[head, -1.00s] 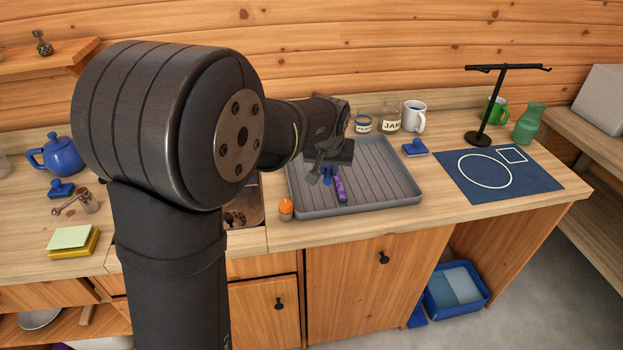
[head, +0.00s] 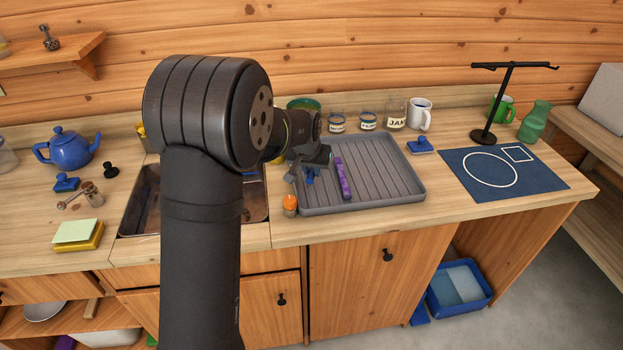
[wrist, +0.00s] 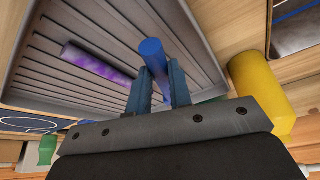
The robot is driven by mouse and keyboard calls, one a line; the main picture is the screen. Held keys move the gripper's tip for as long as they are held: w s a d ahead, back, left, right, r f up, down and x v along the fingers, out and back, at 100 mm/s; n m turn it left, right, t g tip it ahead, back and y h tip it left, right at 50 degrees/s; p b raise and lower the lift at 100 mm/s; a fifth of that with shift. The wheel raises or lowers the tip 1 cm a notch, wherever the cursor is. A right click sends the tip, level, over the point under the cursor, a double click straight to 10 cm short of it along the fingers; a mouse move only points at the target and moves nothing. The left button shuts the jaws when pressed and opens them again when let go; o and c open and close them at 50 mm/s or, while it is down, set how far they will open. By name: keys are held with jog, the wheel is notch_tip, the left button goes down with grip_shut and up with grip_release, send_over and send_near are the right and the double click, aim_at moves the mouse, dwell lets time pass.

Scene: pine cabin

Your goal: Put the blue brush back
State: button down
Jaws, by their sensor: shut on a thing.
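My gripper (head: 306,172) is low over the left side of the grey ribbed tray (head: 385,201). It is shut on a blue, rod-like thing, the blue brush, which shows between the fingers in the wrist view (wrist: 152,52). In the head view only a small part of the brush (head: 310,178) shows, and the arm hides the rest. I cannot tell whether it touches the tray. A purple rod (head: 343,178) lies on the tray just right of my gripper; it also shows in the wrist view (wrist: 92,63).
Jars (head: 368,121) and a white mug (head: 419,114) stand behind the tray. A blue knobbed block (head: 420,146) and a blue mat (head: 540,180) lie to the right.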

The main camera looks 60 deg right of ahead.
jog(key=shift+f, duration=1.8)
jog(key=shift+f, duration=0.1)
jog(key=c, duration=1.3)
grip_release()
jog(key=v, duration=1.2)
